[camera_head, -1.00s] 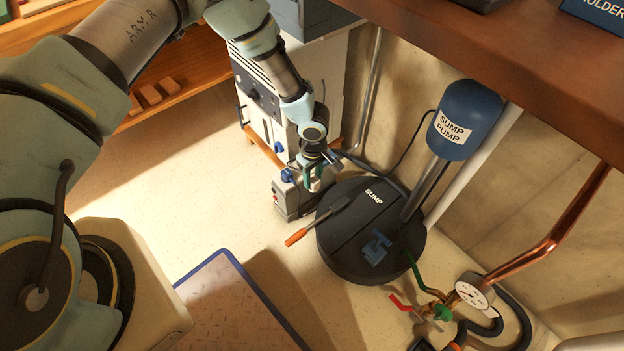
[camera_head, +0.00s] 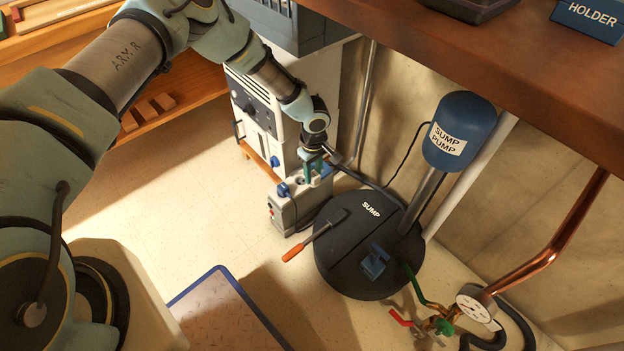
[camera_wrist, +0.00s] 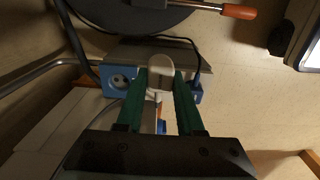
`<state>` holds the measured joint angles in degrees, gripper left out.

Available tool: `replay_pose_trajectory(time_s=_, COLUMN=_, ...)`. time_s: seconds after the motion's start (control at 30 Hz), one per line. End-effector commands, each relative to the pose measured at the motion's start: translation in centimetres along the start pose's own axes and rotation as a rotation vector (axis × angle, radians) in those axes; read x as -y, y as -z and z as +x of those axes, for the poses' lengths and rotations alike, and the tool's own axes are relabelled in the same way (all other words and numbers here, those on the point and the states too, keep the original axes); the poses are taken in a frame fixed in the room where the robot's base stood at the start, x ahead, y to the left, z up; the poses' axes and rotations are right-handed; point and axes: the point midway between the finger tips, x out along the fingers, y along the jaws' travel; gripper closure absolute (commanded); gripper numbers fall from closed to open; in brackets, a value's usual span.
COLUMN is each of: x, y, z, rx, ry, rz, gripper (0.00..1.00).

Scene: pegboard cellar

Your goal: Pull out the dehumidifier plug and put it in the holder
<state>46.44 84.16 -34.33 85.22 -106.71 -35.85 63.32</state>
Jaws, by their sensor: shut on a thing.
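My gripper (camera_head: 314,170) is above the grey outlet box (camera_head: 290,210) beside the sump lid. In the wrist view its green fingers (camera_wrist: 160,75) are shut on a pale plug (camera_wrist: 161,66), with part of a cord showing between them. A round outlet (camera_wrist: 119,80) in a blue panel lies open to the left of the held plug. A blue plug (camera_head: 282,189) with a dark cable sits at the box; it also shows in the wrist view (camera_wrist: 195,88). A blue block labelled HOLDER (camera_head: 589,20) stands on the brown bench at the upper right.
The bench (camera_head: 480,55) overhangs at right. A white cabinet (camera_head: 258,110) stands behind my gripper.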

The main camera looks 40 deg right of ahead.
Motion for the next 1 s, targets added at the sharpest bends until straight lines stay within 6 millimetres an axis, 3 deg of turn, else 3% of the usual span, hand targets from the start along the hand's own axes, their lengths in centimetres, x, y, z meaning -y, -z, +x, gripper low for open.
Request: replay_pose_trajectory(time_s=1.0, x=-5.2, y=4.5, z=-0.2, rx=0.0, ry=-0.001, rz=-0.002, gripper=1.0)
